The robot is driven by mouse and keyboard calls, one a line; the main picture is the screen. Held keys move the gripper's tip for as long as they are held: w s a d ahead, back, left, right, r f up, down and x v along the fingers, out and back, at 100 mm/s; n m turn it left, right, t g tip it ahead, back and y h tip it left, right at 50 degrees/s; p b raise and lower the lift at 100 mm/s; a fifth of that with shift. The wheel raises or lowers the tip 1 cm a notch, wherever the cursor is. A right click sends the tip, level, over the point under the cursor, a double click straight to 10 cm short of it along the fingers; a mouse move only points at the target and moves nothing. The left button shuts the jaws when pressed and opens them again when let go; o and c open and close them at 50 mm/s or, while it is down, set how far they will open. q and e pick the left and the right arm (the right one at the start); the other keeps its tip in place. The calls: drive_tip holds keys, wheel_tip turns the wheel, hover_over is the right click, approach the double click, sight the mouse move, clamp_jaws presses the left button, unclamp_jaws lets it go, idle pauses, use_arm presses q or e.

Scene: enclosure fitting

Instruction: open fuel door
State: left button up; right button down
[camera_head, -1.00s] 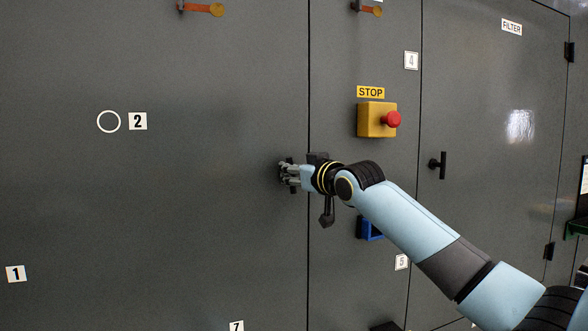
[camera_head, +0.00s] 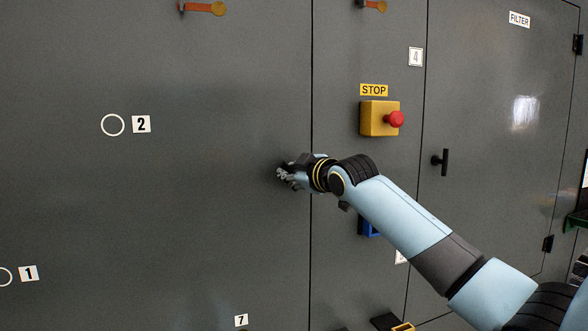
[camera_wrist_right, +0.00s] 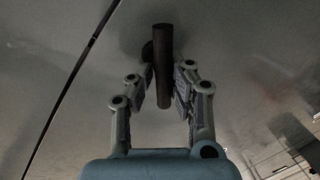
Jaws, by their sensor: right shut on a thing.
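My right gripper (camera_head: 284,173) is at a large dark grey door panel (camera_head: 215,240), just left of a vertical seam. In the right wrist view its fingers (camera_wrist_right: 163,85) are shut on a dark bar-shaped handle (camera_wrist_right: 162,50), one finger on each side. The handle is hidden behind the gripper in the head view. The panel looks flush with its neighbour along the seam; no gap shows. No label reading fuel is visible. My left gripper is not in view.
Right of the seam are a yellow box with a red STOP button (camera_head: 395,119) and a blue-framed item (camera_head: 368,226) partly behind my arm. A FILTER door (camera_head: 490,130) with a black handle (camera_head: 441,162) is further right.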

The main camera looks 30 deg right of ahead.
drive_tip(key=shift+a+f, duration=0.1)
drive_tip(key=shift+f, duration=0.4)
drive_tip(key=c, duration=1.7)
unclamp_jaws()
drive_tip(key=o, duration=0.4)
drive_tip(key=shift+w+a+r, duration=0.1)
drive_tip(key=shift+w+a, duration=0.05)
drive_tip(key=shift+a, duration=0.15)
drive_tip(key=shift+d+r, duration=0.15)
drive_tip(key=shift+d, duration=0.15)
drive_tip(key=s, duration=0.4)
drive_tip(key=s+r, duration=0.1)
drive_tip(key=s, duration=0.3)
drive_tip(key=s+a, duration=0.1)
drive_tip(key=s, duration=0.3)
drive_tip(key=shift+r, duration=0.25)
